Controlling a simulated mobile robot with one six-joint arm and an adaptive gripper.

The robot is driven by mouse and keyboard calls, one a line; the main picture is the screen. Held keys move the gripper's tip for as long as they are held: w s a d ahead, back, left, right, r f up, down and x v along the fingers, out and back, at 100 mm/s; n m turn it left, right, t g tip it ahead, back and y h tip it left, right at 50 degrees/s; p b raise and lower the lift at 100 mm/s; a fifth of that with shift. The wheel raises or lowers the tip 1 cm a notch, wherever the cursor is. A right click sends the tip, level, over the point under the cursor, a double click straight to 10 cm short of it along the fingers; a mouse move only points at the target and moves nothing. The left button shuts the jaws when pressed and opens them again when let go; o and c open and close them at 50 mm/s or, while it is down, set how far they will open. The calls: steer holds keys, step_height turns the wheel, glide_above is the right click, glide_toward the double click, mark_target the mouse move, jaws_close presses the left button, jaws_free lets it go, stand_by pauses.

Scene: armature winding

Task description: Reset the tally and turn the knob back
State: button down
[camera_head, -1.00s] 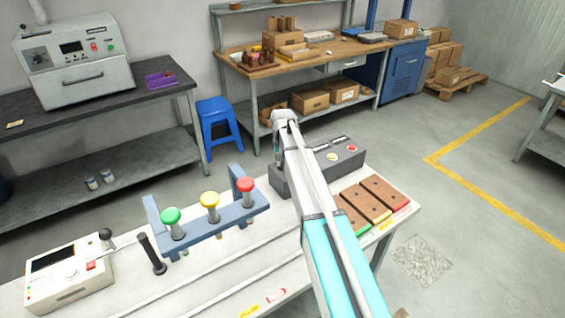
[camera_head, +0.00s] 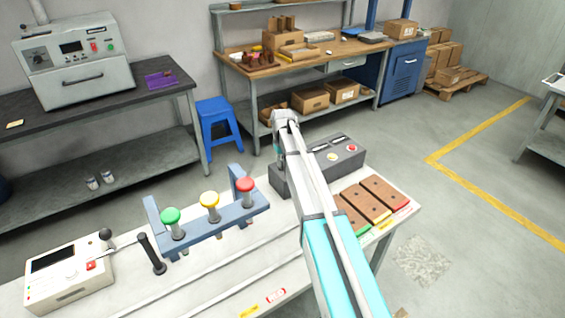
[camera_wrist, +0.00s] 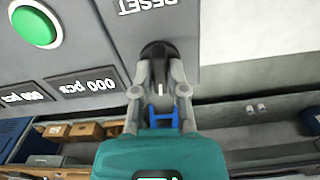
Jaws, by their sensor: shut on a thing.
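The dark grey control box (camera_head: 350,166) stands at the back of the front bench in the head view, partly behind my arm. The wrist view shows its face upside down, with a RESET label (camera_wrist: 146,5), a green button (camera_wrist: 36,26) and two tally windows. The nearer window (camera_wrist: 86,86) reads 000 pcs; the other (camera_wrist: 24,97) is partly cut off and also shows zeros. My gripper (camera_wrist: 160,90) is shut on the black knob (camera_wrist: 157,52) below the RESET label, one finger on each side. A pale mark shows on the knob. The head view hides gripper and knob behind my arm.
A blue rack (camera_head: 215,220) with green, yellow and red-topped plungers stands left of my arm. A white meter box (camera_head: 70,275) with a black-knobbed lever is at the far left. Brown blocks (camera_head: 383,193) lie right of my arm. The bench front is mostly clear.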

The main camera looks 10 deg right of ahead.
steer(key=shift+n, duration=0.8)
steer(key=c, duration=0.7)
jaws_free()
steer(key=shift+o, duration=0.2)
steer(key=shift+m, duration=0.3)
